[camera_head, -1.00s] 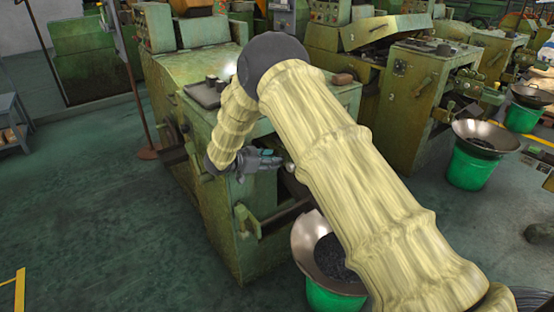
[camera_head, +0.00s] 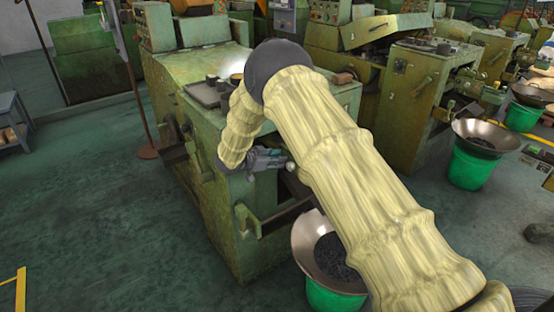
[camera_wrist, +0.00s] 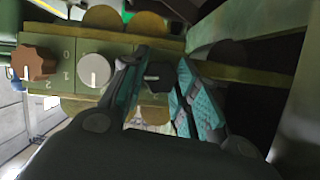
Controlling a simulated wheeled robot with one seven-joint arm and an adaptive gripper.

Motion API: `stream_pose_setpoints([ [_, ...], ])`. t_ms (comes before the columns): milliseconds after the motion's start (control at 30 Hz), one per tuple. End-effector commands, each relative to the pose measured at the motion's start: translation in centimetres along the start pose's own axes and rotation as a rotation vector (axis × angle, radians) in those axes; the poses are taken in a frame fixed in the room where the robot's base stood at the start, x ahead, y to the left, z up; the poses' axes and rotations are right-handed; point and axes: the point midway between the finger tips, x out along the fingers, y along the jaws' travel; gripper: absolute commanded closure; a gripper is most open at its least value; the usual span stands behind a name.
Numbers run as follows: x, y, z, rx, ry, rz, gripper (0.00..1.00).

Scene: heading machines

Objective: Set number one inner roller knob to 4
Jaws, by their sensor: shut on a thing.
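My gripper (camera_head: 268,160) is at the front face of the near green machine (camera_head: 226,215). In the wrist view its teal-padded fingers (camera_wrist: 160,78) are shut on a dark knob (camera_wrist: 157,72) on a green panel. Left of it are a pale grey knob (camera_wrist: 94,70) with a white mark and a brown knob (camera_wrist: 35,62). Digits 0, 1 and 2 show on the panel between the brown and grey knobs. The fingers partly cover the dark knob, and its scale cannot be read. I cannot tell by a label which knob is number one inner roller.
Brass-coloured round parts (camera_wrist: 148,22) stick out close above and below the knobs. Below my arm is a metal funnel (camera_head: 310,235) over a green bucket (camera_head: 335,298).

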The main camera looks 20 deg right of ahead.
Motion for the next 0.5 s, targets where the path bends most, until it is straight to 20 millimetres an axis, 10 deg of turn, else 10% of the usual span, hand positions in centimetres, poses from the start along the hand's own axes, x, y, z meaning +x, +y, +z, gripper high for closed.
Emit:
stream_pose_setpoints([
  [500,-0.08,0.01,0.22,0.21,0.0,-0.089,0.94],
])
